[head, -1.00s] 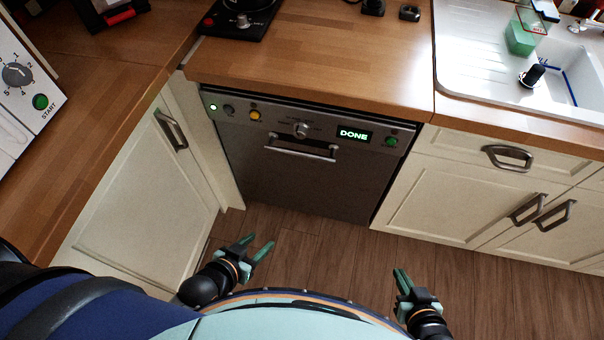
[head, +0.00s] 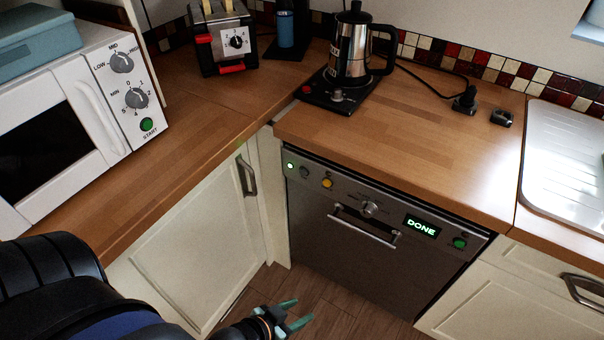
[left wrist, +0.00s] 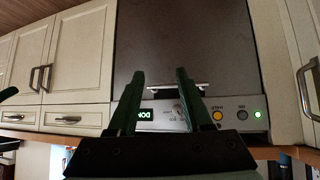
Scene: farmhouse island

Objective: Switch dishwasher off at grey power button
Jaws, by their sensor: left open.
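The dishwasher (head: 335,255) is shut under the wooden counter, with a dark steel front and a bar handle (head: 365,228). Its display (head: 422,228) reads DONE. At the left end of its panel, the grey power button (head: 304,172) sits between a lit indicator light (head: 290,166) and a yellow button (head: 327,183). My left gripper (head: 297,313) is open and empty, low in front of the dishwasher and apart from it. In the left wrist view the picture is inverted; the grey button (left wrist: 242,115) shows right of my open fingers (left wrist: 160,76). My right gripper is out of view.
A microwave (head: 60,120) stands on the left counter, above a cream cupboard door (head: 190,250). A toaster (head: 222,40) and a kettle (head: 350,45) on a black base stand at the back. The counter above the dishwasher is mostly clear. A sink unit (head: 575,160) is at right.

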